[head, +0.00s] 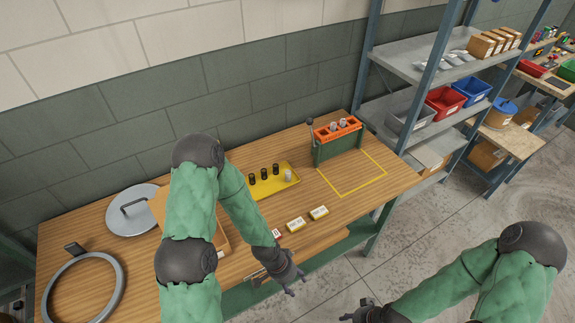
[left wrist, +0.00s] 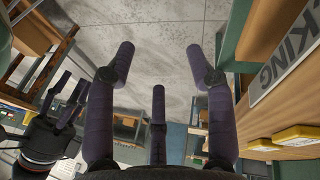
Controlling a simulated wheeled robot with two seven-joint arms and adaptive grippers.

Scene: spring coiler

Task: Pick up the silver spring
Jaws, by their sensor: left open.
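A small silver-grey cylinder (head: 289,174), probably the silver spring, stands upright at the right end of a yellow tray (head: 268,192) on the workbench. Several black cylinders (head: 264,174) stand beside it in the tray. My left gripper (head: 289,284) is open and empty at the bench's front edge, well in front of the tray. Its spread fingers show in the left wrist view (left wrist: 160,75), with floor beyond them. My right gripper (head: 358,310) is in front of the bench, fingers apart and empty; it also shows in the left wrist view (left wrist: 65,102).
A green stand with an orange top (head: 338,130) holds grey pieces behind a yellow-outlined square (head: 352,174). Small labelled boxes (head: 318,212) lie along the front edge. A round lid (head: 130,212) and grey ring (head: 82,290) are at left. Shelving (head: 420,68) stands at right.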

